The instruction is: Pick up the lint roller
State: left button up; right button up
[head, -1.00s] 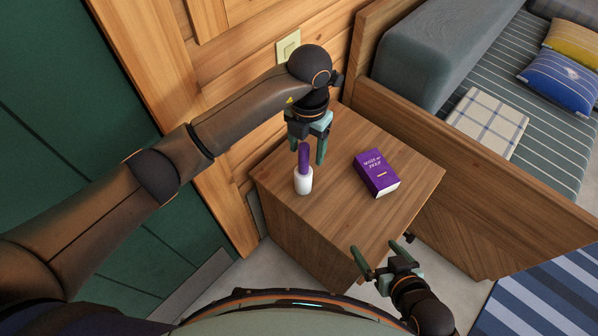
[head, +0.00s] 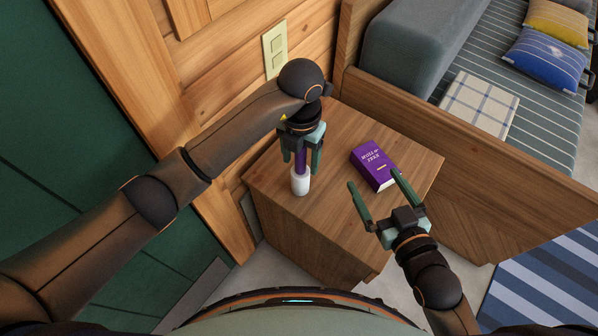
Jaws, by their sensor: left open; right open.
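The lint roller (head: 300,181) stands upright on the wooden cabinet top, with a white roll at the bottom and a purple handle above. My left gripper (head: 301,166) is open and points down over it, with its fingers on either side of the purple handle. The upper handle is partly hidden by the gripper; I cannot tell whether the fingers touch it. My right gripper (head: 373,188) is open and empty over the cabinet's right front part, its fingers pointing toward the purple book.
The purple book (head: 374,166) lies on the wooden cabinet (head: 335,223), right of the roller and close to the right gripper's fingertips. A wooden wall with a switch plate (head: 275,50) is behind. A sofa (head: 410,50) with cushions stands at the right.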

pick_arm(q)
jog(key=shift+c, duration=0.4)
grip_shut()
